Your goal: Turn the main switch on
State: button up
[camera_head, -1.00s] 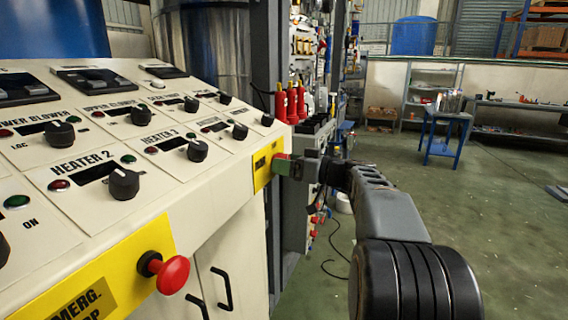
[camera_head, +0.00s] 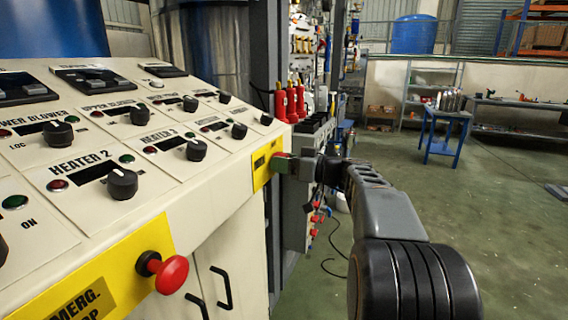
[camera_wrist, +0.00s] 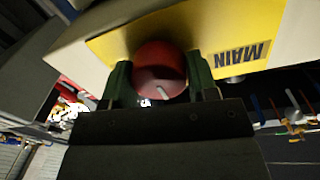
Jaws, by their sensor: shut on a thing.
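The main switch is a red round knob (camera_wrist: 158,72) on a yellow plate lettered MAIN (camera_wrist: 240,35) in the wrist view. A pale line marks the knob's face, slanting slightly. In the head view the yellow plate (camera_head: 262,172) is at the right end of the console's front, and the knob shows only as a bit of red and green beside my gripper (camera_head: 283,164). My gripper is shut on the knob; its two dark green fingers (camera_wrist: 158,84) lie on either side of it in the wrist view.
The cream console (camera_head: 215,222) carries several black knobs and lamps. A red emergency stop button (camera_head: 172,274) sticks out at its front left. A blue table (camera_head: 442,130) stands farther off, with open green floor to the right.

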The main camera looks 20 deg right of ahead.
jog(key=m+b, duration=0.1)
jog(key=m, duration=0.3)
jog(key=shift+b, duration=0.3)
jog(key=m, duration=0.4)
jog(key=shift+m+g, duration=0.3)
jog(key=shift+m, duration=0.1)
jog(key=m+p, duration=0.2)
jog(key=m, duration=0.2)
jog(key=shift+d+r, duration=0.1)
jog(key=shift+m+p, duration=1.3)
jog(key=shift+m, duration=0.9)
jog(key=o, duration=0.9)
jog(key=shift+d, duration=0.1)
